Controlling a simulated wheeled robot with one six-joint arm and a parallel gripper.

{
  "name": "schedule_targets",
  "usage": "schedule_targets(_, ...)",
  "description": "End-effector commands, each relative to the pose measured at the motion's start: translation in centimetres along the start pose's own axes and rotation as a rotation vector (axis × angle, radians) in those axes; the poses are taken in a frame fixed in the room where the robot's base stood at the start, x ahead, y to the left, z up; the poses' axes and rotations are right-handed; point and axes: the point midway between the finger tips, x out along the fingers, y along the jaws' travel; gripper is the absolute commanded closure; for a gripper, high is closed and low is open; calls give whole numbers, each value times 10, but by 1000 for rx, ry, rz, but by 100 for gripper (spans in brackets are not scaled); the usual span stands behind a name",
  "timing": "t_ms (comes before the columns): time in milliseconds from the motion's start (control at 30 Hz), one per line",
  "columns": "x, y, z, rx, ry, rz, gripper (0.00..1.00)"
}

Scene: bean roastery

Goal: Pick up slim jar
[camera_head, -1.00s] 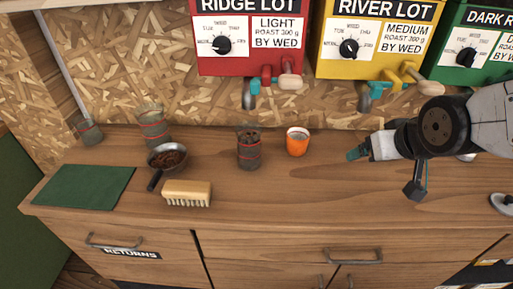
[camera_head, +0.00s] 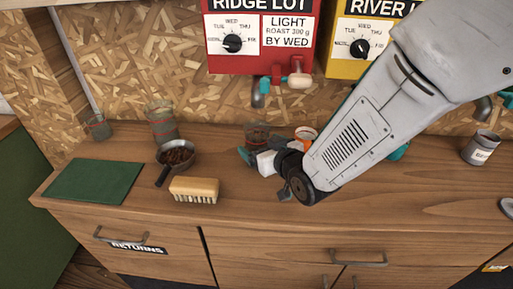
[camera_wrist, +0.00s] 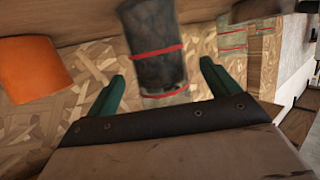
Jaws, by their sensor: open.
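A clear glass jar with red bands and dark contents (camera_head: 257,133) stands on the wooden counter; I take it for the slim jar, though other banded glass jars are in view. My gripper (camera_head: 250,156) is in front of it in the head view and hides its lower part. In the wrist view the banded jar (camera_wrist: 155,50) shows between the two teal fingers of my open gripper (camera_wrist: 161,78), partly past their tips. I cannot tell whether the fingers touch it.
An orange cup (camera_head: 305,133) stands close beside the jar and shows in the wrist view (camera_wrist: 34,68). Two glass jars (camera_head: 162,124) (camera_head: 98,127), a pan of beans (camera_head: 176,156), a brush (camera_head: 194,189) and a green mat (camera_head: 94,181) are left. A grey tin (camera_head: 481,148) is right.

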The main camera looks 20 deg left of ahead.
Motion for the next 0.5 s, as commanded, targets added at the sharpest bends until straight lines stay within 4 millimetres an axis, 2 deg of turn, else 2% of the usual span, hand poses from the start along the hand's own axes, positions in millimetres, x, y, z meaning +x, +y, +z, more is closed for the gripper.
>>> schedule_targets(100, 19, -1, 0, 0, -1, 0, 12)
schedule_targets(200, 29, 0, 0, 0, 0, 0, 12)
schedule_targets(467, 32, 0, 0, 0, -1, 0, 12)
schedule_targets(500, 32, 0, 0, 0, -1, 0, 20)
